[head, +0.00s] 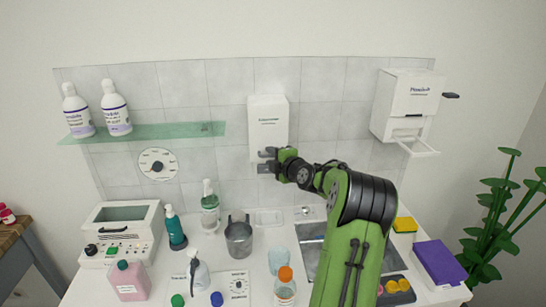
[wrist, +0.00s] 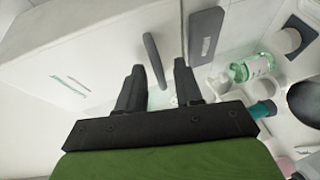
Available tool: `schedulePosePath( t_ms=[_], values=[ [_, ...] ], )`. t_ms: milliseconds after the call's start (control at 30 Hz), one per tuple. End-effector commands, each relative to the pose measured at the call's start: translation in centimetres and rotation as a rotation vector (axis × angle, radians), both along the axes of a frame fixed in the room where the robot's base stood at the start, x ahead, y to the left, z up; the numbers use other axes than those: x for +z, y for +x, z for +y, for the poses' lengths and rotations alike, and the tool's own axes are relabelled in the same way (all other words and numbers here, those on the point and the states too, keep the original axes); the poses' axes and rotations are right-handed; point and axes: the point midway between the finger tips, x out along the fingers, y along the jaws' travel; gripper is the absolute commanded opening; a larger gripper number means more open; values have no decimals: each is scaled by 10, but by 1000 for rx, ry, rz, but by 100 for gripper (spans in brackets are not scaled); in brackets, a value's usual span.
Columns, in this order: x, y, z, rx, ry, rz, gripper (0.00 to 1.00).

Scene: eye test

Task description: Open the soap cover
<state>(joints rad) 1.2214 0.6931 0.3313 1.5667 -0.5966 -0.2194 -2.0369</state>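The white soap dispenser (head: 268,118) hangs on the tiled wall, with its front cover looking closed. In the wrist view its white face (wrist: 85,50) fills the upper left. A dark bar-shaped handle (wrist: 154,60) stands out near its lower edge, beside a flat grey plate (wrist: 206,36). My gripper (head: 266,160) is at the dispenser's lower edge. In the wrist view my gripper (wrist: 159,72) has its fingers apart, with the handle showing between their tips. I cannot tell whether either finger touches the handle.
A glass shelf (head: 150,132) with two white bottles is on the left wall. A second white dispenser (head: 408,100) hangs at right. Below, the counter holds a grey cup (head: 238,238), a green-tinted pump bottle (head: 209,212) and several other bottles. The wall between the dispensers is clear.

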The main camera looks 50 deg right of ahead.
Motion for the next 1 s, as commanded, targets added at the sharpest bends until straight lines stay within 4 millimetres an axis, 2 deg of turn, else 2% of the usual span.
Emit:
schedulePosePath(
  t_ms=[67,200,300,1000],
  values=[
    [0,0,0,0,0,0,34],
    [0,-1,0,0,0,0,12],
    [0,-1,0,0,0,0,0],
    [-1,-1,0,0,1,2,0]
  ],
)
